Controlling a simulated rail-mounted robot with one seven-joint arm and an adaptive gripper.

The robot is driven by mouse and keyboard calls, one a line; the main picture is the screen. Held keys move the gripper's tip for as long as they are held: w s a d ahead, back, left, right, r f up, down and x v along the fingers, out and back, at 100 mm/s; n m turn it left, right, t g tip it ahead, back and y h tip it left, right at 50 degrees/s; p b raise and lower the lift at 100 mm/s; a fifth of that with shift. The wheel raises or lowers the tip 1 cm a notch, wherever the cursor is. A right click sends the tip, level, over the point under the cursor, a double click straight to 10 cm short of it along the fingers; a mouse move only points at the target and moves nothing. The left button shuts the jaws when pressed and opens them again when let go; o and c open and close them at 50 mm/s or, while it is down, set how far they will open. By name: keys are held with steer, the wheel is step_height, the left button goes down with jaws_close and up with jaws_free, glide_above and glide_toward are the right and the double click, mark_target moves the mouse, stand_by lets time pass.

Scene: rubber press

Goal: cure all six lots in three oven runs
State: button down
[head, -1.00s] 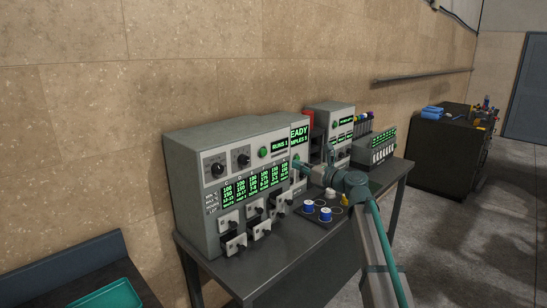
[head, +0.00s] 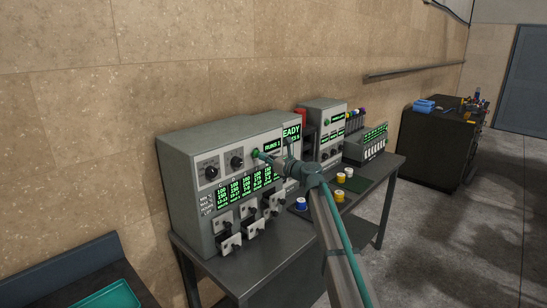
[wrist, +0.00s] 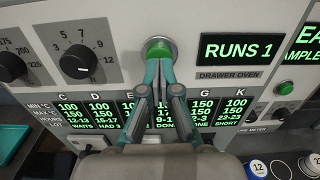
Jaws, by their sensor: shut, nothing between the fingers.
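The drawer oven (head: 178,160) stands on the bench's left, with two dials and several drawer fronts (head: 230,243) below its green lot table. Its display (wrist: 240,50) reads RUNS 1. The lot table (wrist: 100,112) has columns including C, D, E, G and K; C reads WAITS and K reads SHORT. My gripper (head: 260,155) is shut and empty, its fingertips (wrist: 159,62) at the green round button (wrist: 159,47) beside that display. The fingertips overlap the button's lower edge; contact is unclear. The hour dial (wrist: 87,65) is left of the button. My fingers hide part of the table.
Another instrument (head: 322,115) and a rack (head: 372,145) stand further right. A teal tray (head: 105,296) is at lower left.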

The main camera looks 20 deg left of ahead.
steer(key=shift+w+a, duration=0.25)
steer(key=shift+a, duration=0.3)
steer(key=shift+x, duration=0.85)
steer(key=b+v, duration=0.3)
steer(key=v, duration=1.1)
steer(key=shift+d, duration=0.1)
